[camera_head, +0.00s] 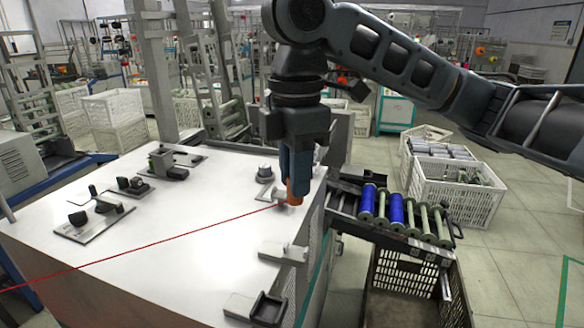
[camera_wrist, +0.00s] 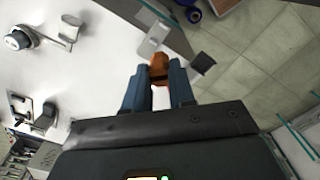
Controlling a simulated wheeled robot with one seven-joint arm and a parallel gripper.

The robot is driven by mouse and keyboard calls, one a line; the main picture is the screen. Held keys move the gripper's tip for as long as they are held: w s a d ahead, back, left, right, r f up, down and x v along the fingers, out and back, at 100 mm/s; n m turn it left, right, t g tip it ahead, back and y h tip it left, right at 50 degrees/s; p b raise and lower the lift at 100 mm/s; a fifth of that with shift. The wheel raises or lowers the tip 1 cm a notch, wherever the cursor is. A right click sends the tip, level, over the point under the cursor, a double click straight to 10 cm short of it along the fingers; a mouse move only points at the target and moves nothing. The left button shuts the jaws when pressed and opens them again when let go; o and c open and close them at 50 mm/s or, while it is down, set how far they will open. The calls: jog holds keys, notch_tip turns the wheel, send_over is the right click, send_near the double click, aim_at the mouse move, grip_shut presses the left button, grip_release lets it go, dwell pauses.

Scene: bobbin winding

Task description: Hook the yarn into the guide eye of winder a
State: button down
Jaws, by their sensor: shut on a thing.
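My gripper (camera_head: 293,196) points down over the right part of the white machine top and is shut on a small orange piece (camera_head: 295,187). The orange piece also shows between the blue fingertips in the wrist view (camera_wrist: 159,68). The red yarn (camera_head: 150,243) runs taut from the lower left edge across the top to the orange piece. A grey bracket (camera_head: 283,252) and a dark open-topped holder (camera_head: 268,308) stand nearer along the right edge. I cannot tell which fitting is the guide eye of winder a. The fingers partly hide a small fitting beneath them.
A round knob (camera_head: 266,171) stands just left of my gripper. Several black fittings (camera_head: 95,217) sit at the left of the top. Right of the machine, a rack holds blue and pale bobbins (camera_head: 398,209) above a dark crate (camera_head: 408,285). The middle of the top is clear.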

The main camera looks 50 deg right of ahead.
jog(key=shift+d, duration=0.2)
jog(key=shift+f, duration=0.25)
jog(key=shift+f+b, duration=0.5)
jog(key=shift+f, duration=2.7)
jog(key=shift+f, duration=0.2)
jog(key=shift+f+b, duration=0.35)
jog(key=shift+b, duration=0.1)
jog(key=shift+f+b, duration=0.95)
jog(key=shift+f, duration=0.45)
jog(key=shift+d, duration=0.15)
jog(key=shift+w+d+r, duration=0.1)
jog(key=shift+w+d, duration=0.15)
jog(key=shift+d, duration=0.5)
jog(key=shift+w+d+r, duration=0.1)
jog(key=shift+w+d, duration=0.15)
jog(key=shift+d, duration=0.5)
jog(key=shift+w+d, duration=0.25)
jog(key=shift+d, duration=0.5)
